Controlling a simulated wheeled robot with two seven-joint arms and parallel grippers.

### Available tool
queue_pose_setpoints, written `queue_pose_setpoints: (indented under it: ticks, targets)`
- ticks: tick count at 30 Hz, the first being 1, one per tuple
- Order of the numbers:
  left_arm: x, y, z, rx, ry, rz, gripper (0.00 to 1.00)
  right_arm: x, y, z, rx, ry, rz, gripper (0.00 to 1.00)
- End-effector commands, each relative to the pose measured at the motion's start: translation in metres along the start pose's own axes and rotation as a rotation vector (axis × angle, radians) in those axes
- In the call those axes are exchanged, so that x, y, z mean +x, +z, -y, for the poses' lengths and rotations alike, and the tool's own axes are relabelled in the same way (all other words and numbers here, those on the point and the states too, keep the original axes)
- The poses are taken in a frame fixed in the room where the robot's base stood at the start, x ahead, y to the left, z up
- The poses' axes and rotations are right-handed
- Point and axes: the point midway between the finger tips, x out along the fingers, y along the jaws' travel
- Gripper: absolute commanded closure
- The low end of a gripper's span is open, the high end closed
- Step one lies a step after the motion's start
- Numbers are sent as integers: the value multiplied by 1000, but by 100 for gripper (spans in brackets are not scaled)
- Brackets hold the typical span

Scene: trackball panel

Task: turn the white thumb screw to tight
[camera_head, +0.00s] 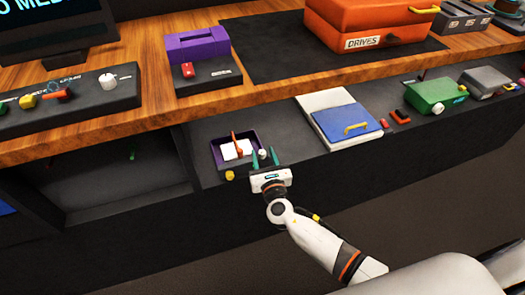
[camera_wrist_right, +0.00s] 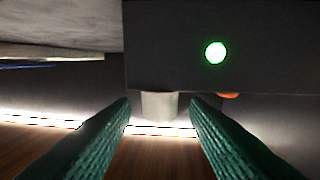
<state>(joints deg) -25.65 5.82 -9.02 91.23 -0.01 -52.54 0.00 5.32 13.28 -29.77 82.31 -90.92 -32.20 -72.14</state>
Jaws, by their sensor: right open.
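A small white thumb screw (camera_head: 262,154) shows on the lower shelf, beside the purple tray. My right gripper (camera_head: 264,151) is open, with its two green fingers on either side of the screw. In the right wrist view the screw (camera_wrist_right: 160,106) is a pale cylinder below a dark box (camera_wrist_right: 170,65), between the fingertips of my right gripper (camera_wrist_right: 159,101). Gaps show between it and both fingers, and I see no grip on it. I cannot read how tight it is. My left gripper is not in view.
The purple tray (camera_head: 216,153) holds a white piece and a red lever (camera_head: 236,142). A yellow knob (camera_head: 230,175) sits at its front. A blue folder (camera_head: 345,122) lies to the right. A green light (camera_wrist_right: 215,53) glows on the dark box, near an orange part (camera_wrist_right: 229,95).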

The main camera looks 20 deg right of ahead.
Motion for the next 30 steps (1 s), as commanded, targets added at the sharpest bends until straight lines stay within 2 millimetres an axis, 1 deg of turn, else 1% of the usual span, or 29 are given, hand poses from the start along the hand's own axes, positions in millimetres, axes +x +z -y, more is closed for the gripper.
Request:
queue_pose_setpoints:
  ticks: [1, 2, 6, 9, 12, 15, 20, 30]
  targets:
    - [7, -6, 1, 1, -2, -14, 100, -11, 0, 0, 0, -1, 3, 58]
    - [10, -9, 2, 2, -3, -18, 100, -18, 0, 0, 0, -1, 2, 58]
    - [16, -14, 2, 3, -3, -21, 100, -49, 0, -1, -1, 0, 3, 58]
    - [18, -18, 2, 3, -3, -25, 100, -69, 0, -1, -1, 1, 2, 58]
    - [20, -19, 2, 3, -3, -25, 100, -84, 0, -1, -1, 0, 1, 58]
    - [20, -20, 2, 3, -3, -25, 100, -94, 0, -1, 0, 2, 0, 58]
    - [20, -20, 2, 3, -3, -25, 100, -101, -1, -1, 0, 2, -1, 58]
    - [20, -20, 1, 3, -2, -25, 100, -100, -1, -1, -1, 2, -2, 58]
